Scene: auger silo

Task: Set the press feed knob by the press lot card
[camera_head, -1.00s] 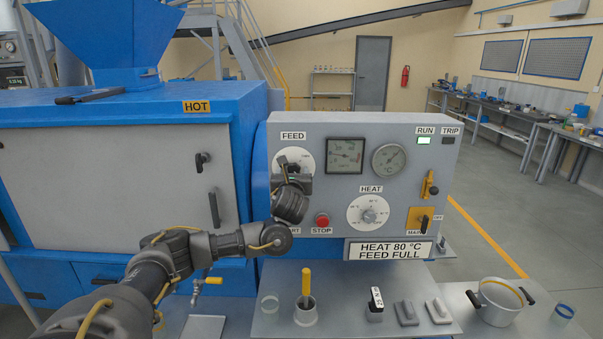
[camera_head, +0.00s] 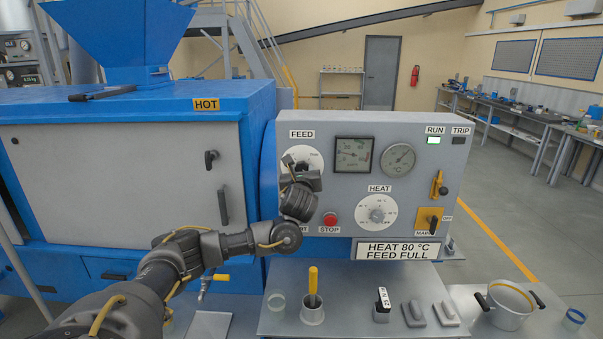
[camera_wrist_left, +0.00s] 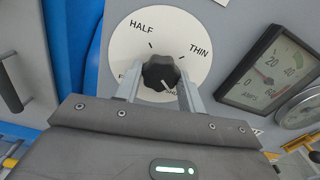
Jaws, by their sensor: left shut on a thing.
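The feed dial (camera_head: 312,155) is a white disc under the FEED label, at the upper left of the grey panel. My left gripper (camera_head: 300,170) is at it and hides its lower part. In the left wrist view, the fingers of my left gripper (camera_wrist_left: 160,84) are shut on the black feed knob (camera_wrist_left: 160,71). HALF and THIN are readable on the dial (camera_wrist_left: 135,45); the lower labels are partly hidden. A white mark on the knob seems to point to the lower right. The lot card (camera_head: 397,250) reads HEAT 80 °C, FEED FULL. My right gripper is out of view.
The panel also bears a heat dial (camera_head: 376,211), a red STOP button (camera_head: 331,219), a square amps meter (camera_head: 354,155), a round gauge (camera_head: 398,160) and a yellow main switch (camera_head: 429,221). Below, a shelf holds a cup with a yellow-handled tool (camera_head: 313,295) and small blocks. A pot (camera_head: 508,303) stands right.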

